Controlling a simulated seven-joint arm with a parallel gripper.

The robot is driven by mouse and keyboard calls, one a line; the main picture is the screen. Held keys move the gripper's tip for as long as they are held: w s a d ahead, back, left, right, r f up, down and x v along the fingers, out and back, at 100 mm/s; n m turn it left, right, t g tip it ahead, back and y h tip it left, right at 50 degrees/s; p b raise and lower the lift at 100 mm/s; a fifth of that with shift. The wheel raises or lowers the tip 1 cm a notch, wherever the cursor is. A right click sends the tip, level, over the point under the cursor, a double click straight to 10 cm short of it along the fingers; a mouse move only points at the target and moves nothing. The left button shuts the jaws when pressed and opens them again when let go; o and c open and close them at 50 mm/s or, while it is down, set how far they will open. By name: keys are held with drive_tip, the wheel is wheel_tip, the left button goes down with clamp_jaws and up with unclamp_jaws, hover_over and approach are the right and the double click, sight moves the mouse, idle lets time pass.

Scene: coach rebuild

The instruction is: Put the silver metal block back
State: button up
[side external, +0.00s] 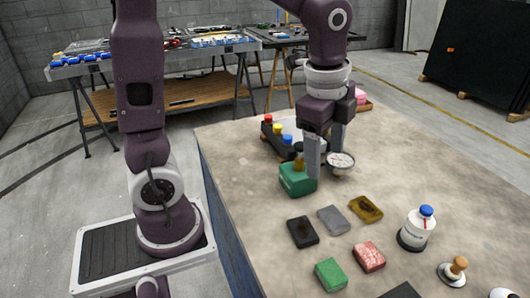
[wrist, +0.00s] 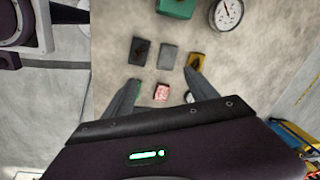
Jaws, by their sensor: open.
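A flat grey block (side external: 333,220), the likeliest silver metal block, lies on the stone-coloured table top (side external: 235,150) between a black block (side external: 302,232) and a brass-coloured block (side external: 365,209). The grey block also shows in the wrist view (wrist: 168,55), in the same row. My gripper (side external: 325,165) is open and points down above the table. In the side view its fingers are near a green box (side external: 297,180) and a round dial gauge (side external: 341,162). In the wrist view my spread fingers (wrist: 163,92) frame a red block (wrist: 161,92). I see nothing held.
A green block (side external: 331,275) and a red block (side external: 369,257) lie nearer the front. A white bottle with a blue cap (side external: 417,228) and a wooden-knobbed piece (side external: 454,270) stand at right. A dark holder with coloured knobs (side external: 275,137) is behind the green box. The table's right side is mostly clear.

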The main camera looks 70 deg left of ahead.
drive_tip(key=s+r+n+t, duration=0.4)
drive_tip(key=s+n, duration=0.9)
drive_tip(key=s, duration=0.2)
drive_tip(key=shift+s+a, duration=0.15)
